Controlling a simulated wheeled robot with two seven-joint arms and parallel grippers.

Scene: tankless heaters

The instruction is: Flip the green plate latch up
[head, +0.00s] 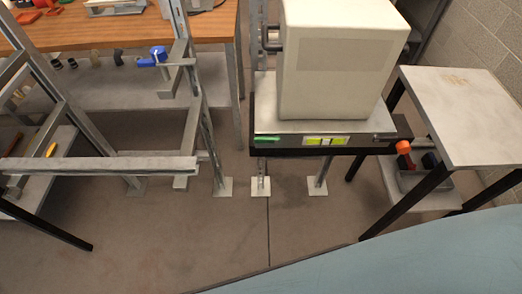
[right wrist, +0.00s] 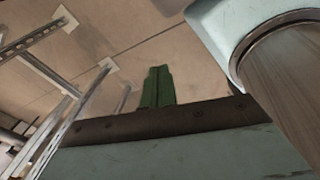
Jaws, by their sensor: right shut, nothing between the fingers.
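A small green piece (head: 296,139), which looks like the green plate latch, lies at the left of the metal ledge front below the big pale box heater (head: 335,60). It lies about flat along the ledge; its finer shape is too small to tell. The latch does not show in the right wrist view. There, my right gripper (right wrist: 158,72) shows its green fingers together, shut and empty, pointing towards the floor and metal stand feet. Neither gripper shows in the head view, and the left is in no view.
A pale-topped side table (head: 465,115) stands at right. Metal frames (head: 190,110) and a wooden bench (head: 100,28) stand left. The floor (head: 200,235) before the heater is clear.

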